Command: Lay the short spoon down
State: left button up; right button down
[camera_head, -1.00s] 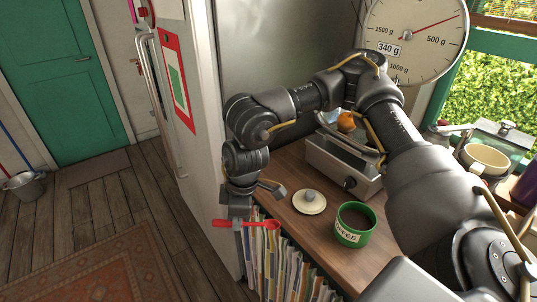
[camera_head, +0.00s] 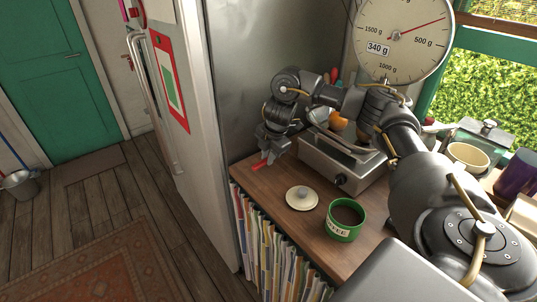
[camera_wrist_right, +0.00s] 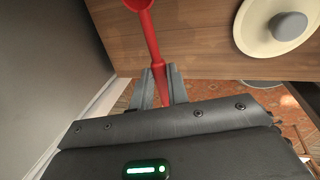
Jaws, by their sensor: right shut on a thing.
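My right gripper (camera_head: 268,153) is shut on the red short spoon (camera_head: 262,162). It holds the spoon at the left end of the wooden counter (camera_head: 269,182), close to the fridge side. In the right wrist view the spoon's handle (camera_wrist_right: 154,50) runs up from between the two fingers (camera_wrist_right: 163,86), and its bowl is at the top edge of the picture. The spoon is over the wooden top there; I cannot tell whether it touches it. In the head view the gripper and arm hide most of the spoon. My left gripper is not in view.
A cream lid with a grey knob (camera_head: 302,198) lies right of the spoon. A green coffee tin (camera_head: 345,220) stands near the front edge. The kitchen scale (camera_head: 345,165) is behind them. Books (camera_head: 262,235) fill the shelf below. The fridge (camera_head: 195,120) bounds the left.

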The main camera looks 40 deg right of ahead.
dwell(0.3)
jog(key=shift+r, duration=0.1)
jog(key=shift+p, duration=0.35)
jog(key=shift+s+b+x, duration=0.25)
jog(key=shift+b+x, duration=0.25)
jog(key=shift+x, duration=0.6)
jog(key=shift+s+b+x, duration=0.3)
jog(key=shift+b+x, duration=0.25)
jog(key=shift+x, duration=0.55)
jog(key=shift+s+b+x, duration=0.25)
jog(key=shift+b+x, duration=0.25)
jog(key=shift+x, duration=0.6)
jog(key=shift+d, duration=0.1)
jog(key=c, duration=1.7)
grip_release()
jog(key=shift+o, duration=0.4)
jog(key=o, duration=0.5)
